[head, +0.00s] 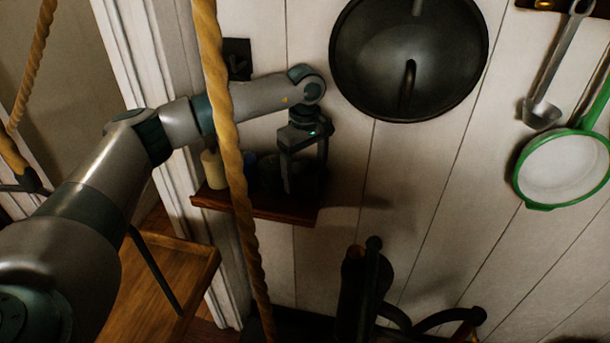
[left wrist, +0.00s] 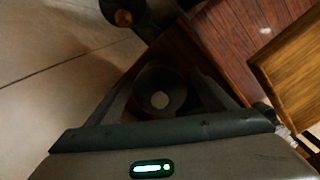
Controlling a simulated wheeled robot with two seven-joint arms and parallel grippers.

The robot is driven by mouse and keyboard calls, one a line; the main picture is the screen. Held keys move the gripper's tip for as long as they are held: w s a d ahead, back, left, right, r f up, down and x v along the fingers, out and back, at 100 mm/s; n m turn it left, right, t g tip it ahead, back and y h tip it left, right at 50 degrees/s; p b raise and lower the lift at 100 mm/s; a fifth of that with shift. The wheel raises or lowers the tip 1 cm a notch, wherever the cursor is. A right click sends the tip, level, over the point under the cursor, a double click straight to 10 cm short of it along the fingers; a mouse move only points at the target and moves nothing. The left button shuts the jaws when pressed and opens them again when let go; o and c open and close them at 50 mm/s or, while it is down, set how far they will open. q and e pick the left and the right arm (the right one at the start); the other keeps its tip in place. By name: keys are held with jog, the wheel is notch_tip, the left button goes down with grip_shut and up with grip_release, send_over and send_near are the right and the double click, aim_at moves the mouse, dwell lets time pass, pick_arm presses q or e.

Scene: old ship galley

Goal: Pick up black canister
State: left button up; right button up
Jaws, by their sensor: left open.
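The black canister (left wrist: 150,82) shows from above in the left wrist view as a dark round shape with a pale spot on top. In the head view, a dark shape (head: 304,180), likely the same canister, is hard to make out in shadow on the small shelf. My left gripper (head: 304,172) points down over the right part of the shelf, its fingers apart on either side of that shape. In the left wrist view the gripper (left wrist: 163,100) is open with the canister between its fingers. Whether the fingers touch it cannot be told. My right gripper is out of view.
The wooden shelf (head: 262,209) also holds a cream-coloured jar (head: 213,170) and dim dark items left of the gripper. A thick rope (head: 232,170) hangs in front of the shelf. A large dark pan (head: 400,60) hangs above right. A wooden surface (head: 165,280) is lower left.

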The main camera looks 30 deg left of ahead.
aim_at(306, 159)
pick_arm(q)
jog(key=shift+f, duration=0.35)
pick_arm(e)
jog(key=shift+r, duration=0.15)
pick_arm(q)
jog(key=shift+c, duration=0.6)
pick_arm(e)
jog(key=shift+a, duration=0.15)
pick_arm(q)
jog(key=shift+r, duration=0.1)
jog(key=c, duration=1.3)
jog(key=shift+c, duration=0.3)
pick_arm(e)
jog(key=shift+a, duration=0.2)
pick_arm(q)
jog(key=shift+r, duration=0.5)
notch_tip(306, 159, up, 4)
jog(key=shift+w+f+p, duration=0.1)
jog(key=shift+f+p, duration=0.15)
jog(key=shift+p, duration=0.4)
jog(key=s+d+r+p, duration=0.1)
jog(key=s+d+r, duration=0.5)
jog(key=s, duration=0.3)
jog(key=shift+s+d+r, duration=0.25)
jog(key=shift+s+d, duration=0.1)
jog(key=shift+s, duration=0.05)
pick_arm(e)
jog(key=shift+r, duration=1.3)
